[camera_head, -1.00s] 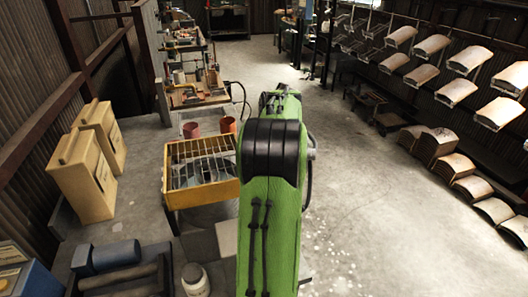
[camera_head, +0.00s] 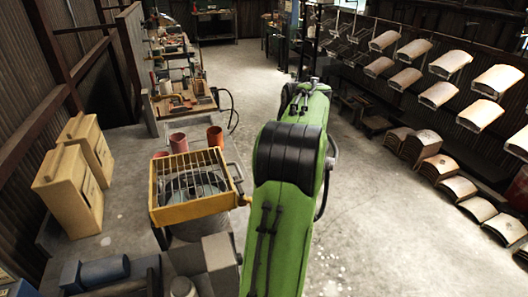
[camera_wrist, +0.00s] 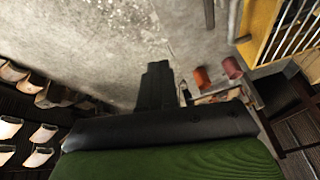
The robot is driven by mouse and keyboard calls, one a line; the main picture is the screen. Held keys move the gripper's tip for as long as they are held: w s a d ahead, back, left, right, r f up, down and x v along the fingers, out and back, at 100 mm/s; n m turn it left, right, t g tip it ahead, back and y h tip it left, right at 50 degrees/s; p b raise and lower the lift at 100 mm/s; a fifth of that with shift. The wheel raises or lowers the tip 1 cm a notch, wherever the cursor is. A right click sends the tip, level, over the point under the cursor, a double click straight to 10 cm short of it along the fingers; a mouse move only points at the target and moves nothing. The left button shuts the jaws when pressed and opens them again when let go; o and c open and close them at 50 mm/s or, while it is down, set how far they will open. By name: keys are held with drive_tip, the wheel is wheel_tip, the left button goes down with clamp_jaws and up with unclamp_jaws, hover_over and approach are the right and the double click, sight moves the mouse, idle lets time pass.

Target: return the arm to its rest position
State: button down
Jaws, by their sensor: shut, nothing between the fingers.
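My green arm with its black joint cover stretches away from me through the middle of the head view, leaning a little right toward its far end. My gripper is hidden behind the arm in that view. In the wrist view, my gripper (camera_wrist: 157,86) shows as a dark, narrow shape pointing over the bare concrete floor. Its fingers are together and hold nothing.
A yellow slatted tray (camera_head: 218,208) stands left of my arm, with reddish cups (camera_head: 178,143) behind it. Tan boxes (camera_head: 66,190) stand further left. Racks of curved panels (camera_head: 437,94) line the right. The floor between (camera_head: 380,215) is open.

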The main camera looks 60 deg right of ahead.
drive_tip(key=shift+s+d, duration=0.3)
drive_tip(key=shift+s, duration=0.1)
